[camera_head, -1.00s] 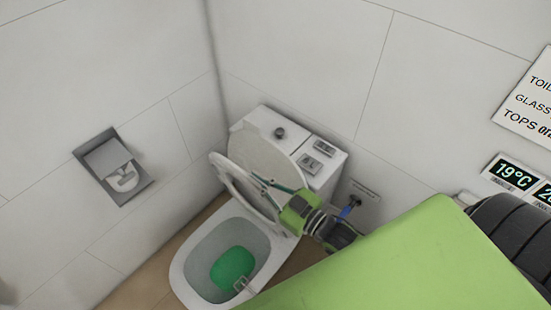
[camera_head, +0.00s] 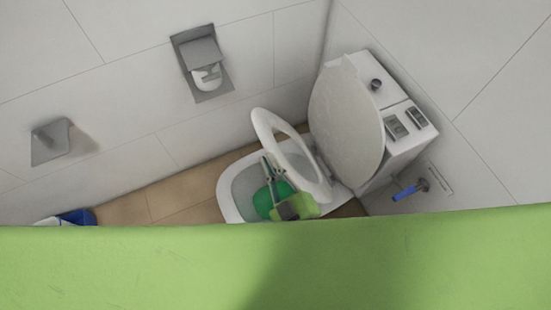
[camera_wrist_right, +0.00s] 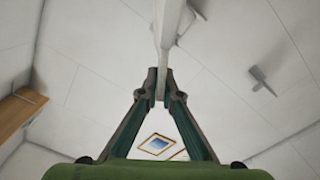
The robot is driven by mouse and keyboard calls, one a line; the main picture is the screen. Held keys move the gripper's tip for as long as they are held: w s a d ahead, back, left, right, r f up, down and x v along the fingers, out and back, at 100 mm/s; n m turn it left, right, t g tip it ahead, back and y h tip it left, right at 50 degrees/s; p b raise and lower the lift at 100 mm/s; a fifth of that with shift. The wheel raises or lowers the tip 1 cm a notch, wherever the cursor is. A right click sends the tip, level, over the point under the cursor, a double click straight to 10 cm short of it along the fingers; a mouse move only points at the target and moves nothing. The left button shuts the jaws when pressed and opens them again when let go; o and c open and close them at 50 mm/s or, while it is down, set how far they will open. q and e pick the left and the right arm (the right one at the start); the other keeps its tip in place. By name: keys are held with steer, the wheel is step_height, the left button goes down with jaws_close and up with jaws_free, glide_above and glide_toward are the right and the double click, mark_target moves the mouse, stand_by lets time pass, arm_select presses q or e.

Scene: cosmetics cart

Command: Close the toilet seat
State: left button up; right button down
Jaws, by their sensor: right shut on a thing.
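The white toilet seat ring (camera_head: 314,188) is tilted up, partly lowered over the bowl (camera_head: 228,204). The lid (camera_head: 345,120) stands raised behind it, leaning by the cistern and apart from the ring. My right gripper (camera_head: 267,162) reaches over the bowl with its fingertips at the ring. In the right wrist view my right gripper (camera_wrist_right: 162,86) is shut on the edge of the seat ring (camera_wrist_right: 167,35), seen edge-on as a white strip. Green at the bowl's bottom is partly hidden by the gripper. My left gripper is out of view.
The cistern (camera_head: 400,150) stands behind the toilet. A paper holder (camera_head: 200,60) and a grey wall fixture (camera_head: 52,142) are on the left wall. A blue-handled valve (camera_head: 408,190) is at right. A blue-and-white object (camera_head: 75,217) sits on the floor (camera_head: 150,200). My green body covers the bottom.

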steer(key=c, duration=2.2)
jaws_free()
steer(key=shift+c, duration=0.2)
